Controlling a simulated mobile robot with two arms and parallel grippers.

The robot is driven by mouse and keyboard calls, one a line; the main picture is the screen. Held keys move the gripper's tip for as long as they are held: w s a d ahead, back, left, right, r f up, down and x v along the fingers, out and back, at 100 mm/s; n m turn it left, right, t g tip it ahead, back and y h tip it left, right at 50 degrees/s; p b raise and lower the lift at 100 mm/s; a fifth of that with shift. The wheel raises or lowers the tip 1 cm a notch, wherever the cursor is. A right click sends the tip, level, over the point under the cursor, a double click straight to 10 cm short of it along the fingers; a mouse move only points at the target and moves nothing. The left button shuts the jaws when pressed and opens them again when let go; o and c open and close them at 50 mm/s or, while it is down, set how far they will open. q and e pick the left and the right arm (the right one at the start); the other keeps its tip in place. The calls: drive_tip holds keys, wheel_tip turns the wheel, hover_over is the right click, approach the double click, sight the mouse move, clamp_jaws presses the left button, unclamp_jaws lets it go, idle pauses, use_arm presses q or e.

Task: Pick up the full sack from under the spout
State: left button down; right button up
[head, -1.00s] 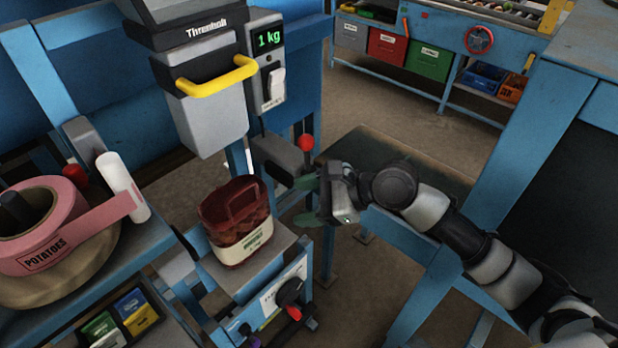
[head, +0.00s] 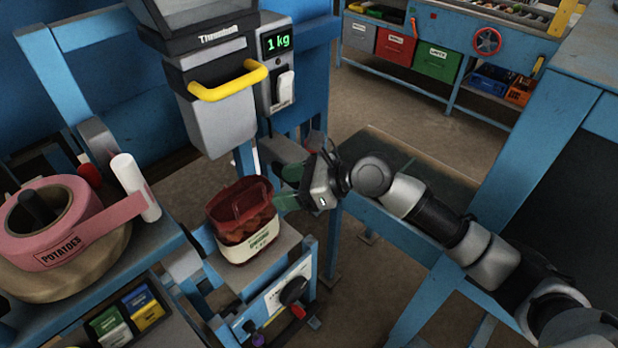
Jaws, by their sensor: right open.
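The full sack (head: 246,222) is dark red with a white printed band and an open handle top. It stands upright on a small grey platform (head: 284,240) below the grey spout (head: 222,112) with its yellow handle. My right gripper (head: 284,188) is at the sack's right side, its green fingers open and pointing left at the sack's upper part. One finger looks close to the sack; I cannot tell whether it touches. My left gripper is not in view.
A display (head: 278,42) by the spout reads 1 kg. A pink label roll (head: 45,225) marked POTATOES sits on the left bench. A blue frame (head: 470,200) stands at right. Coloured bins (head: 395,47) stand at the back.

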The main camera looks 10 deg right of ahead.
sight(242, 214)
drive_tip(key=shift+p+x, duration=0.4)
drive_tip(key=shift+x, duration=2.35)
